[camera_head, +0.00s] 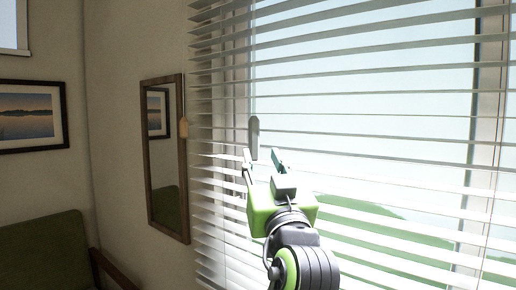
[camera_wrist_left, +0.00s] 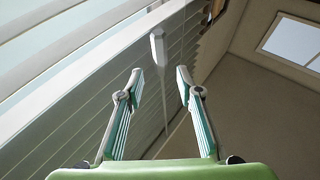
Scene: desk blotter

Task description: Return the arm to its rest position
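My left gripper (camera_head: 263,157) is raised in front of the window blind (camera_head: 350,68) in the head view. Its two fingers point up and away and stand apart. In the left wrist view the gripper (camera_wrist_left: 159,76) is open, with a clear gap and nothing between the fingertips. A grey elongated handle-like piece (camera_head: 254,130) shows just above the fingertips in the head view. It also shows beyond the fingertips in the left wrist view (camera_wrist_left: 157,48), apart from them as far as I can tell. My right gripper is not in view.
A framed landscape picture (camera_head: 30,117) and a green chair (camera_head: 40,252) are at the left. The blind slats are close around my gripper.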

